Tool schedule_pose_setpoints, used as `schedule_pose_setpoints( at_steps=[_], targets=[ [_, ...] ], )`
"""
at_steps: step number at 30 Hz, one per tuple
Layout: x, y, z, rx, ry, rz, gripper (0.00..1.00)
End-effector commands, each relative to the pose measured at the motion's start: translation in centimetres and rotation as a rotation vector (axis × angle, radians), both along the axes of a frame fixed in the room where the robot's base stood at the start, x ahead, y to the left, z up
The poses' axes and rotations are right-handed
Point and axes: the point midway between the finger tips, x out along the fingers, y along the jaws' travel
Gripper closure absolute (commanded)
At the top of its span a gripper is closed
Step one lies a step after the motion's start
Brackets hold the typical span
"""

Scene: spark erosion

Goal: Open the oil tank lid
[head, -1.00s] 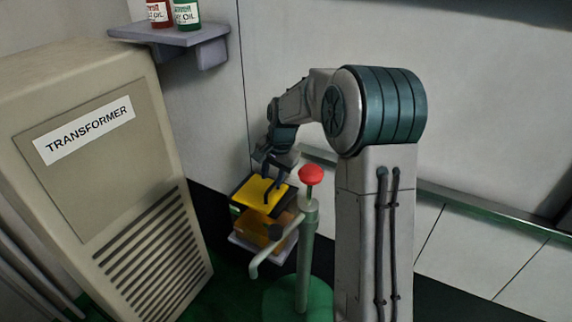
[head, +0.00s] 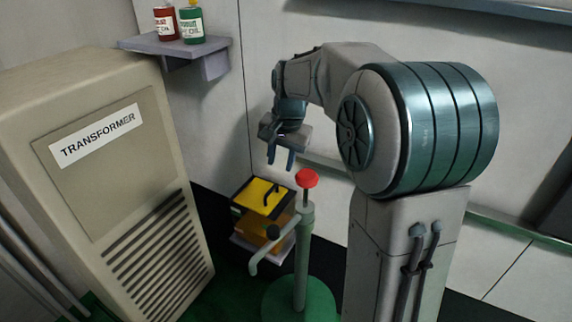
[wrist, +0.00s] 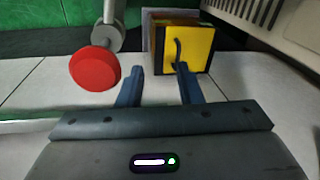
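The oil tank is a small box with an amber body (head: 252,224) and a yellow lid (head: 256,198) edged in black. A thin dark curved handle (head: 275,190) stands on the lid. The lid lies on top of the tank and looks closed. My gripper (head: 280,164) hangs above the lid's far right side, apart from it, fingers down. In the wrist view my gripper (wrist: 159,72) is open and empty. There the yellow lid (wrist: 198,52) and its handle (wrist: 178,50) are beyond the right finger.
A green post with a red knob (head: 307,178) and a side crank (head: 270,252) stands just right of the tank. The beige transformer cabinet (head: 150,170) is at the left. Oil bottles (head: 190,24) stand on a wall shelf (head: 170,42). The wall is behind.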

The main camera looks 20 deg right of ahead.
Motion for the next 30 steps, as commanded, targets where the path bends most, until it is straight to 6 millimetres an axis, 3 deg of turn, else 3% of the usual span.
schedule_pose_setpoints(
  at_steps=[7,23,26,30],
  targets=[
    [-1.9,0.2,0.3,-0.026,-0.01,0.049,0.67],
    [-2.6,0.3,0.4,-0.035,-0.013,0.067,0.67],
    [-4.0,0.6,0.6,-0.051,-0.022,0.102,0.67],
    [-7.9,1.0,0.7,-0.093,-0.041,0.196,0.67]
  ],
)
